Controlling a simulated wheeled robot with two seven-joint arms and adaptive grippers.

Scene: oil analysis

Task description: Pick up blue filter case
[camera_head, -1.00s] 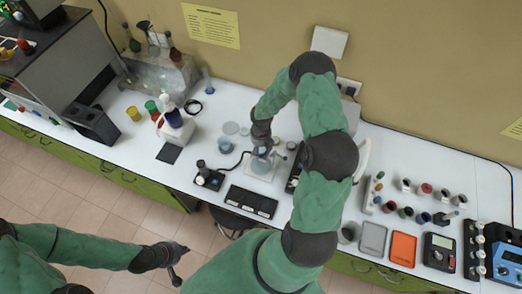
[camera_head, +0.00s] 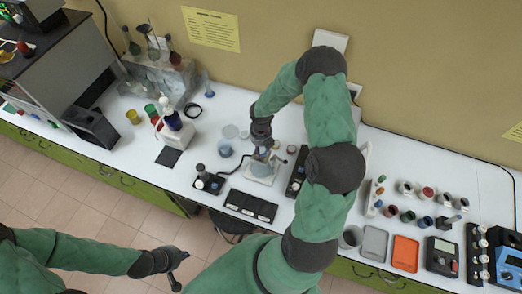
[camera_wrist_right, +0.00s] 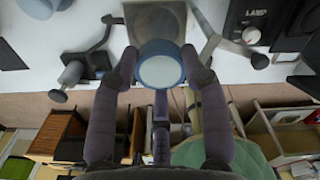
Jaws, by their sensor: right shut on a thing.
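The blue filter case (camera_wrist_right: 160,68) is a round piece with a blue rim and a pale grey face. In the right wrist view it sits between the two fingers of my right gripper (camera_wrist_right: 161,78), which is shut on it. In the head view my right gripper (camera_head: 263,145) points down over a pale square plate (camera_head: 262,172) on the bench and largely hides the case. Whether the case touches the plate or is above it, I cannot tell. My left gripper (camera_head: 176,270) is over the floor in front of the bench, with its fingers apart and empty.
A blue-grey round item (camera_head: 225,149) and clear dishes stand left of the plate. A black box (camera_head: 298,171) is close on its right. A black strip (camera_head: 251,205) lies in front. An orange tray (camera_head: 404,253) and several small jars are further right.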

